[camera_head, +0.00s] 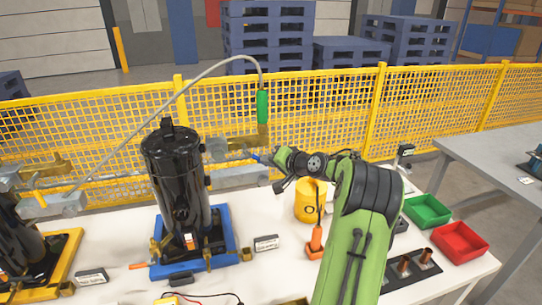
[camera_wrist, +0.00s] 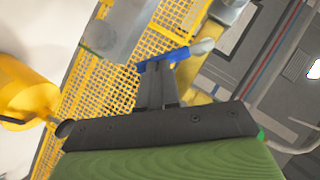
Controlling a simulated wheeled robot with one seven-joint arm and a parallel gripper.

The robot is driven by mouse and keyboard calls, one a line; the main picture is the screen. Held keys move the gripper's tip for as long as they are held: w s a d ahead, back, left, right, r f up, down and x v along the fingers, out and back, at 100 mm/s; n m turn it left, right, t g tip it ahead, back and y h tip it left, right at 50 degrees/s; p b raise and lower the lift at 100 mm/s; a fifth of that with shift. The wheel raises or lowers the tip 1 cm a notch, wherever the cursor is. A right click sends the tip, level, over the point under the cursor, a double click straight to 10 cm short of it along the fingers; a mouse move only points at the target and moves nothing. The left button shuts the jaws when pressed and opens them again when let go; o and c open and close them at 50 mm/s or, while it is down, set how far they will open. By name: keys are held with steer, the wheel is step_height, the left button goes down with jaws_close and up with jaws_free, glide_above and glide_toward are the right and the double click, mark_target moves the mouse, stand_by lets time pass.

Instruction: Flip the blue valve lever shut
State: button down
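The blue valve lever (camera_wrist: 165,59) lies across the tips of my gripper's fingers in the wrist view, by a pale round fitting. In the head view only a small blue bit of the lever (camera_head: 256,157) shows, just left of my gripper (camera_head: 274,158), beside a grey pipe and brass fittings. My gripper (camera_wrist: 156,82) looks shut, its two dark fingers side by side with no clear gap. The fingertips are at the lever, touching or very close; I cannot tell which. The lever's valve body is partly hidden.
A black compressor tank (camera_head: 178,180) on a blue base (camera_head: 222,245) stands left of my arm. A green-gripped hose (camera_head: 262,106) rises from the brass fitting (camera_head: 262,138). A yellow mesh fence (camera_head: 320,100) runs behind. A yellow canister (camera_head: 306,203) and red bin (camera_head: 460,240) stand nearby.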

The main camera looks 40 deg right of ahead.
steer(key=shift+w+a+f+m+t+y+b, duration=0.3)
steer(key=shift+a+f+m+t, duration=0.2)
steer(key=shift+m+t, duration=0.35)
steer(key=shift+w+a+f+m+t+y+b, duration=0.25)
steer(key=shift+a+f+m+t+y, duration=0.25)
steer(key=shift+m, duration=0.6)
steer(key=shift+w+a+f+m+t+y+b, duration=0.2)
steer(key=shift+w+a+f+m+t+b, duration=0.15)
steer(key=shift+f+m+t, duration=0.4)
steer(key=shift+r+m, duration=0.15)
steer(key=shift+m, duration=0.15)
